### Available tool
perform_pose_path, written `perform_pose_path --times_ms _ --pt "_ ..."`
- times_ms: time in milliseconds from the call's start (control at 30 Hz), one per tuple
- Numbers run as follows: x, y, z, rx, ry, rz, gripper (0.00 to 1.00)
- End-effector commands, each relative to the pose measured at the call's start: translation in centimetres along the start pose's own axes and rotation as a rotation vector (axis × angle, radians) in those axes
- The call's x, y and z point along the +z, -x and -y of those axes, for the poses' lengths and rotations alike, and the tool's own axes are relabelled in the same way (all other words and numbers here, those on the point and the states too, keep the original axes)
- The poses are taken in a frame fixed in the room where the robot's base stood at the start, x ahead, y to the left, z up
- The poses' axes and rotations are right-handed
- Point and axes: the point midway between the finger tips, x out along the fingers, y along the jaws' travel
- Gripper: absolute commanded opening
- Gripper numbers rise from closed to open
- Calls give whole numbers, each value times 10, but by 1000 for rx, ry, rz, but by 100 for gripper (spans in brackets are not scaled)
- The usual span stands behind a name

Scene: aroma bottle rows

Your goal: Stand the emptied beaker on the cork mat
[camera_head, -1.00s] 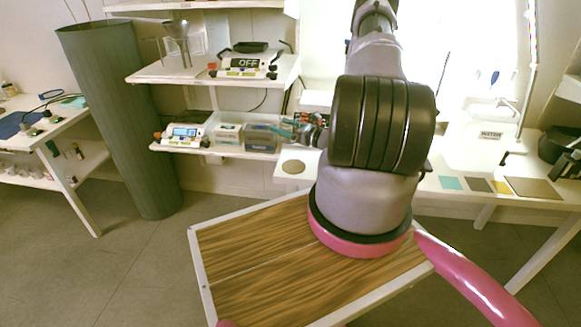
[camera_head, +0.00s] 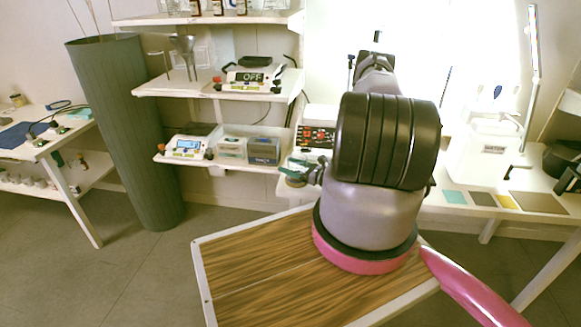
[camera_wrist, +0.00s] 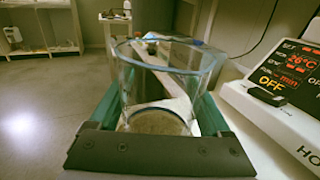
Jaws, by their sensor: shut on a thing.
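My gripper (camera_wrist: 156,108) has its green fingers closed on both sides of a clear glass beaker (camera_wrist: 168,58), which is upright and looks empty in the wrist view. Through its base a round tan surface shows, apparently the cork mat. In the head view my gripper (camera_head: 300,171) is over the cork mat (camera_head: 295,183), which is mostly hidden and lies at the left end of the white bench. The beaker is hard to make out there. I cannot tell whether its base touches the mat.
A hotplate with an OFF display (camera_wrist: 285,75) stands close to the right of the beaker; it also shows behind my gripper in the head view (camera_head: 316,136). A shelf with bins (camera_head: 248,148) is to the left. Coloured mats (camera_head: 483,199) lie on the bench at right.

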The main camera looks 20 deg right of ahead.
Motion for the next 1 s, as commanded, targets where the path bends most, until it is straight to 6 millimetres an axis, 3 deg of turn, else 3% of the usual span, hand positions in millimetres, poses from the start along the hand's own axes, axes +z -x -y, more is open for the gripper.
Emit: perform_pose_path --times_ms 200,233,267,567,733,1000 --pt "-4 0 0 -1 -1 0 10" --pt "-3 0 0 -1 0 0 93" --pt "-3 0 0 -1 0 0 100" --pt "1 0 0 -1 0 0 100" --pt "0 25 1 -6 -1 -1 100" --pt "0 83 1 -6 -1 0 100"
